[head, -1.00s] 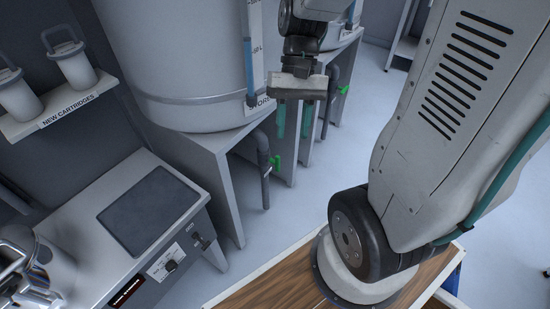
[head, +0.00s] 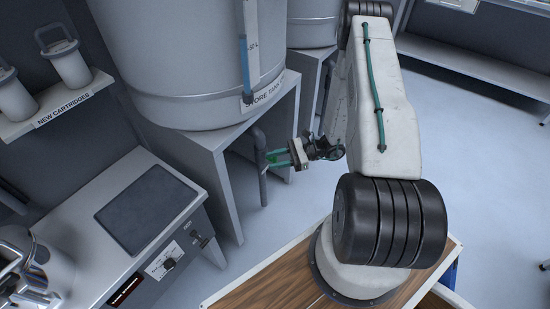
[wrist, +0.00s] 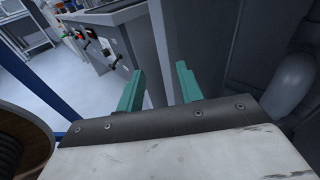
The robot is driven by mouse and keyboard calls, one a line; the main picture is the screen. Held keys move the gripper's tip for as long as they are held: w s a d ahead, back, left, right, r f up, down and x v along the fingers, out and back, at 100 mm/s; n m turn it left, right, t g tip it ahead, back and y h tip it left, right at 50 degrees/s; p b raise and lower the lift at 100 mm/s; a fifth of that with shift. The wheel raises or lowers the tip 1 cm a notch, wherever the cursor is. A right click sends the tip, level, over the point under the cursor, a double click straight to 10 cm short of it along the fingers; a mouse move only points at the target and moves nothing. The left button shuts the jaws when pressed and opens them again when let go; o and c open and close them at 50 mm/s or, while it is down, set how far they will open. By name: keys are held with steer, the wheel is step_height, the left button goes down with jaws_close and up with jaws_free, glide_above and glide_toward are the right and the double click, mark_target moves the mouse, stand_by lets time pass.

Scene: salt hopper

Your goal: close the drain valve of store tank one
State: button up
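The store tank (head: 185,60) is a large pale cylinder on a grey stand, with a label starting "STORE TANK"; its number is not readable. Its grey drain pipe (head: 263,185) hangs down beside the stand. My gripper (head: 277,158) is at the pipe's right side, level with the valve, its green fingers pointing left. The bright green valve handle is largely hidden by the fingers, so its position and any contact cannot be told. In the wrist view my gripper (wrist: 158,78) has its two fingers apart with a clear gap; no handle shows between them.
A second tank (head: 312,22) stands behind on its own stand. A grey cabinet (head: 120,240) with a dark top panel is at the left, below a shelf of new cartridges (head: 60,110). The wooden top (head: 270,285) is in front. Open floor lies to the right.

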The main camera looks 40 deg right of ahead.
step_height(320, 180, down, 9)
steer(key=d+m+t+h, duration=0.2)
steer(key=d+m+t, duration=0.1)
steer(key=m+t, duration=0.2)
steer(key=m+t+h, duration=0.5)
steer(key=h, duration=0.2)
glide_toward(277, 159)
steer(key=x, duration=0.9)
steer(key=shift+w+a+r, duration=0.1)
steer(key=shift+w, duration=0.3)
steer(key=shift+w+a, duration=0.2)
steer(key=shift+w, duration=0.4)
jaws_close()
